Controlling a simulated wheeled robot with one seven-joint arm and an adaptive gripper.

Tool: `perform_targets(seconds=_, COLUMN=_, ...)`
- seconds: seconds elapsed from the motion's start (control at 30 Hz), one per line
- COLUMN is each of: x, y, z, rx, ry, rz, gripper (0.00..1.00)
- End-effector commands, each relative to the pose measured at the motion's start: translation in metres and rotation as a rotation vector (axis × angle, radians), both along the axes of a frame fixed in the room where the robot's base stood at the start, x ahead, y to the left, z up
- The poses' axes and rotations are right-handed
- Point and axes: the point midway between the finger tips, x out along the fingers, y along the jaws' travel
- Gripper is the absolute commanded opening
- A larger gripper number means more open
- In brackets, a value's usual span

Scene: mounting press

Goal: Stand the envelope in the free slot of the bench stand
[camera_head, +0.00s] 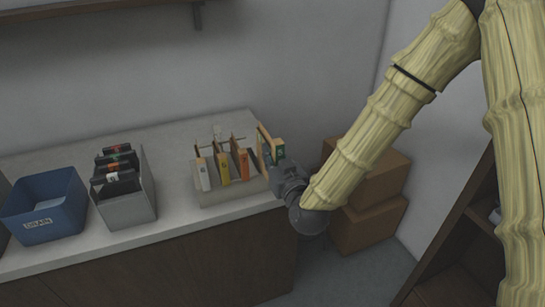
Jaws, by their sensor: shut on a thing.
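The bench stand (228,192) is a pale, low holder with upright tan dividers near the right end of the counter. A white piece (203,175), a yellow piece (223,168) and an orange piece (243,164) stand in its slots. My gripper (273,163) is at the stand's right end, shut on a thin tan and green piece that appears to be the envelope (279,148). The envelope is upright, close to the right-hand divider. Its lower part and my fingertips are hard to make out, so I cannot tell whether it is inside a slot.
A grey file holder (131,208) with several dark folders and a blue bin (48,222) labelled DRAIN stand to the left on the counter (176,216). Cardboard boxes (364,205) are stacked on the floor to the right. A shelf (110,14) hangs above.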

Motion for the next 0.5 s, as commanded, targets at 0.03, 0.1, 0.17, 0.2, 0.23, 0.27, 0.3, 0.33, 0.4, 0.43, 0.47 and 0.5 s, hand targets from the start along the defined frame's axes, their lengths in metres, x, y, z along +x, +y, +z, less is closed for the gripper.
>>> perform_targets(seconds=0.03, x=0.006, y=0.002, z=0.001, rx=0.001, ry=-0.002, rz=-0.001, gripper=0.0)
perform_targets(seconds=0.1, x=0.013, y=0.005, z=0.001, rx=0.0, ry=-0.001, rz=0.0, gripper=0.0)
perform_targets(seconds=0.17, x=0.019, y=0.007, z=0.001, rx=0.001, ry=-0.002, rz=0.001, gripper=0.0)
perform_targets(seconds=0.2, x=0.023, y=0.008, z=0.001, rx=0.001, ry=-0.002, rz=0.001, gripper=0.0)
perform_targets(seconds=0.23, x=0.026, y=0.009, z=0.001, rx=0.001, ry=-0.002, rz=0.001, gripper=0.0)
perform_targets(seconds=0.27, x=0.029, y=0.01, z=0.001, rx=0.001, ry=-0.002, rz=0.001, gripper=0.0)
perform_targets(seconds=0.3, x=0.032, y=0.012, z=0.001, rx=0.0, ry=-0.001, rz=0.002, gripper=0.0)
perform_targets(seconds=0.33, x=0.035, y=0.013, z=0.001, rx=0.0, ry=0.0, rz=0.002, gripper=0.0)
perform_targets(seconds=0.4, x=0.043, y=0.016, z=0.001, rx=0.001, ry=-0.002, rz=0.003, gripper=0.0)
perform_targets(seconds=0.43, x=0.046, y=0.017, z=0.001, rx=0.001, ry=-0.002, rz=0.003, gripper=0.0)
perform_targets(seconds=0.47, x=0.049, y=0.018, z=0.001, rx=-0.001, ry=-0.001, rz=0.003, gripper=0.0)
perform_targets(seconds=0.5, x=0.053, y=0.02, z=0.001, rx=-0.001, ry=-0.001, rz=0.003, gripper=0.0)
